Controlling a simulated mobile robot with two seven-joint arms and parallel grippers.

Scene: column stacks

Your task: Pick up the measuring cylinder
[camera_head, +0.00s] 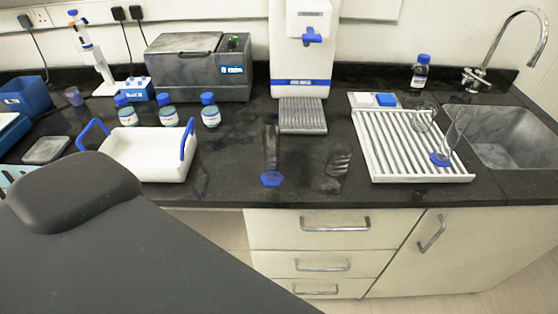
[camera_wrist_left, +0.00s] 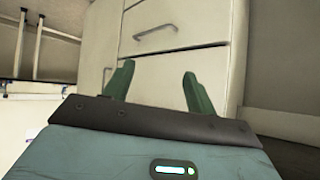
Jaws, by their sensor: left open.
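A clear measuring cylinder with a blue hexagonal base (camera_head: 271,179) stands on the dark worktop near its front edge, in the middle of the head view. A second clear cylinder with a blue base (camera_head: 441,159) is on the white drying rack (camera_head: 372,160) to the right and looks tilted. My left gripper (camera_wrist_left: 157,76) is open and empty in the left wrist view, facing pale drawer fronts (camera_wrist_left: 185,55). No measuring cylinder shows in that view. My left gripper is not visible in the head view, and my right gripper is in neither view.
A clear glass vessel (camera_head: 338,165) stands close right of the middle cylinder. A white tray with blue handles (camera_head: 150,165) is to the left, with blue-capped bottles (camera_head: 168,116) behind. A white dispenser (camera_head: 301,50) stands behind. A sink (camera_head: 512,145) is far right.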

